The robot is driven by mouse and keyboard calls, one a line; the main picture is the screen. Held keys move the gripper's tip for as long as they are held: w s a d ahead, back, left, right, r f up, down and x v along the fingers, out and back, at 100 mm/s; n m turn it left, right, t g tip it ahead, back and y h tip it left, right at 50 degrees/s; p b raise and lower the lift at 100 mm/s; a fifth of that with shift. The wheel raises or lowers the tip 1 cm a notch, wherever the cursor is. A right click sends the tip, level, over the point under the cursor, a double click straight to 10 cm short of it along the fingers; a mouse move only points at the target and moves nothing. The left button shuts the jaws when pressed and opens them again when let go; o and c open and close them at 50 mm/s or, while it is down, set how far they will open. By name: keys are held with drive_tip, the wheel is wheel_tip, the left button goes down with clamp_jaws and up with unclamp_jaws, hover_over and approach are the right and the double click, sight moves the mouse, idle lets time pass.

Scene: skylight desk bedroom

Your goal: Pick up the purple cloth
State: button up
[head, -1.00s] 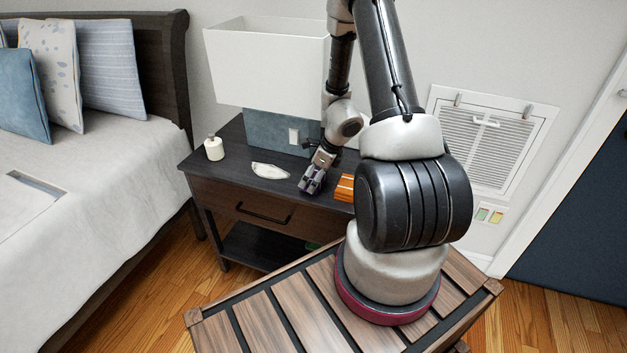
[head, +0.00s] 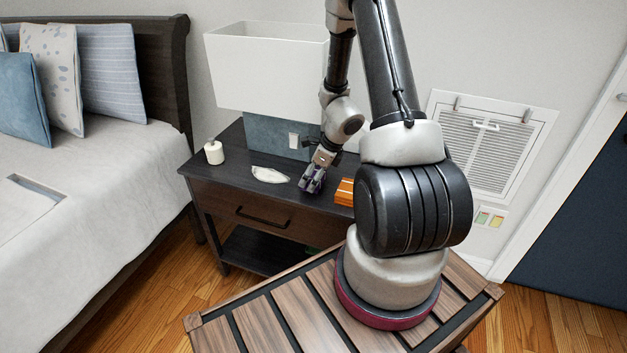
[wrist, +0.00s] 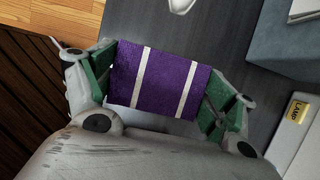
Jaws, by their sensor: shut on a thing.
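The purple cloth (wrist: 160,80) has two pale stripes and sits between the two fingers of my gripper (wrist: 160,88) in the wrist view. The fingers press on its left and right sides, so my gripper is shut on it. In the head view my gripper (head: 313,180) is low over the front part of the dark nightstand (head: 232,166). The cloth is mostly hidden there by the fingers, with only a little purple showing. I cannot tell whether the cloth touches the nightstand top.
An orange striped item (head: 345,191) lies just right of my gripper. A white flat item (head: 270,175) and a white bottle (head: 213,151) are to the left. A lamp with a white shade (head: 268,70) and blue base (head: 275,135) stands behind. The bed (head: 80,190) is at far left.

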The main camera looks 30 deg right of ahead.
drive_tip(key=shift+s+a+r, duration=0.2)
drive_tip(key=shift+a+r, duration=0.05)
drive_tip(key=shift+r, duration=0.2)
drive_tip(key=shift+s+a+r, duration=0.2)
drive_tip(key=shift+r, duration=0.2)
drive_tip(key=s+a, duration=1)
drive_tip(key=a, duration=0.3)
drive_tip(key=shift+s+a, duration=0.15)
